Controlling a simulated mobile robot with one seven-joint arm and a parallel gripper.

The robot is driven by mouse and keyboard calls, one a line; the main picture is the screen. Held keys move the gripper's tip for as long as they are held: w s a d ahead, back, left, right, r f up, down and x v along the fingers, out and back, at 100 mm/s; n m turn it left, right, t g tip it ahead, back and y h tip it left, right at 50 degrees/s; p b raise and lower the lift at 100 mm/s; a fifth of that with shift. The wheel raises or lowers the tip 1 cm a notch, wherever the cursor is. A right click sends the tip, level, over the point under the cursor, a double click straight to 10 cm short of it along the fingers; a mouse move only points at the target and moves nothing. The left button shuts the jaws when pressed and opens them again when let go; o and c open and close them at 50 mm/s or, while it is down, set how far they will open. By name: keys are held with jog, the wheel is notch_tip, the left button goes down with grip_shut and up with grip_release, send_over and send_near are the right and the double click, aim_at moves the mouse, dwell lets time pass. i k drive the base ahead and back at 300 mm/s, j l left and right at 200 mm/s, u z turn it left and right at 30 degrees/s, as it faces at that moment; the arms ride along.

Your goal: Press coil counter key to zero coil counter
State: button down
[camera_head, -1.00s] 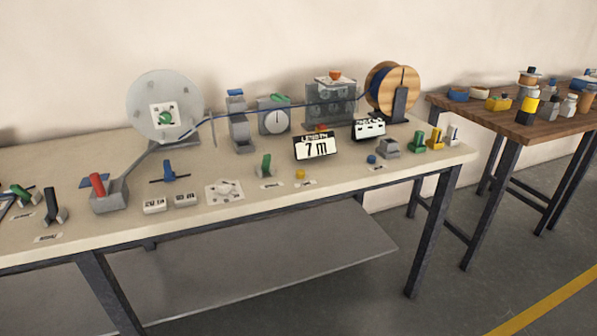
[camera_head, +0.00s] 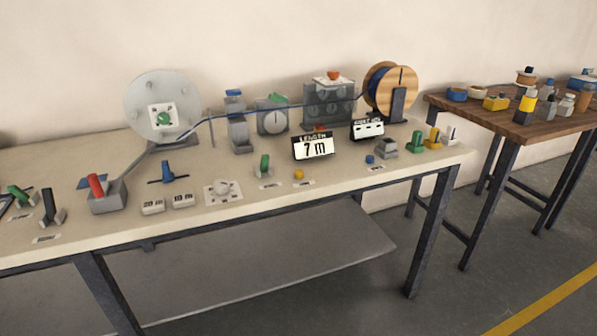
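A black and white display sign reading "LENGTH 7 m" (camera_head: 314,147) stands at the right half of the long bench. A second small counter display (camera_head: 367,130) stands behind and right of it; its label is too small to read surely. A small yellow key (camera_head: 299,175) is in front of the length display, and a small blue key (camera_head: 370,159) sits further right. Both have small labels that I cannot read, so I cannot tell which is the coil counter key. My gripper is not in view.
The bench (camera_head: 120,225) also carries a clear reel (camera_head: 139,115), a wooden spool (camera_head: 379,78), a red lever (camera_head: 96,186), a green lever (camera_head: 265,165) and a white dial plate (camera_head: 223,193). A wooden table (camera_head: 500,122) with bottles stands at right. The floor between them is clear.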

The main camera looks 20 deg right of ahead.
aim_at(298, 173)
jog(key=i+j, duration=0.35)
jog(key=i, duration=0.2)
jog(key=i+j, duration=0.35)
jog(key=i, duration=0.2)
jog(key=z, duration=1.75)
